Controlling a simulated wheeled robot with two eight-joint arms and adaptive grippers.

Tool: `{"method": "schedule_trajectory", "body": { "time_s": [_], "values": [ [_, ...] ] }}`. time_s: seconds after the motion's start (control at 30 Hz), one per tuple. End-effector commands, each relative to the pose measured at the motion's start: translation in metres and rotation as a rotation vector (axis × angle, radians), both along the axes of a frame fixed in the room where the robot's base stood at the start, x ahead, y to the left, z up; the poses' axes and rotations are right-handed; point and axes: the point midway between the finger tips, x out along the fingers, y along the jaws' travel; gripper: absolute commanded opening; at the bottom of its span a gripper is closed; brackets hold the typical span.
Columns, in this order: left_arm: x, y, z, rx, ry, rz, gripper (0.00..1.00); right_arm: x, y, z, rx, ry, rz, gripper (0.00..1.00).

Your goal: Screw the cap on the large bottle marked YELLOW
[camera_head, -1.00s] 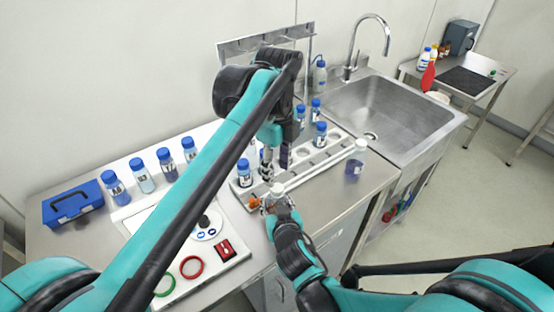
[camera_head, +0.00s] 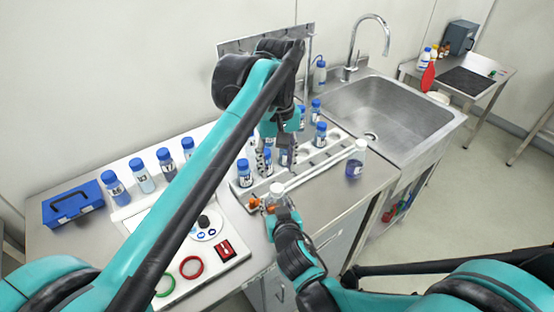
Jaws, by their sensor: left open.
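My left gripper (camera_head: 274,157) hangs fingers down over the bottle rack (camera_head: 312,170), open, with its arm crossing the view from the left. A blue-capped bottle (camera_head: 267,161) stands by its fingers, partly covered. My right gripper (camera_head: 268,203) is low at the front of the bench, beside a small white-topped item (camera_head: 277,189). I cannot tell whether its jaws grip that item. A larger clear bottle (camera_head: 355,164) with bluish contents and a pale top stands right of the rack. The labels are too small to read, so I cannot tell which bottle is marked YELLOW.
Several blue-capped bottles (camera_head: 141,172) stand along the back left beside a blue toolbox (camera_head: 73,204). A white panel holds a red ring (camera_head: 190,267) and a red switch (camera_head: 225,249). The sink (camera_head: 388,115) is at the right.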

Motion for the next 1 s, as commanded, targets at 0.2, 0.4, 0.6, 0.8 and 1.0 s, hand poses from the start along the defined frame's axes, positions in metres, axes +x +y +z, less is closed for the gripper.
{"method": "schedule_trajectory", "body": {
  "time_s": [0.2,0.4,0.6,0.8,1.0],
  "values": [
    [0.0001,-0.0001,0.0038,0.004,0.0,0.541,0.47,0.0,0.0,0.0001,0.0,0.0,0.0,0.0],
    [0.0,-0.0001,0.0066,0.007,-0.001,1.013,0.47,0.0,0.0,0.0001,0.0,0.0,0.0,0.0],
    [-0.0001,0.0,0.0084,0.009,-0.001,1.332,0.47,0.0,0.0,0.0001,0.0,0.0,0.0,0.0],
    [0.0,0.0,0.0091,0.01,-0.002,1.452,0.47,0.0,0.0,0.0001,0.0,0.0,0.0,0.0],
    [0.0,0.0,0.0092,0.01,-0.002,1.458,0.47,0.0,0.0001,0.0001,0.0,0.0,0.0,0.0]
  ]
}}
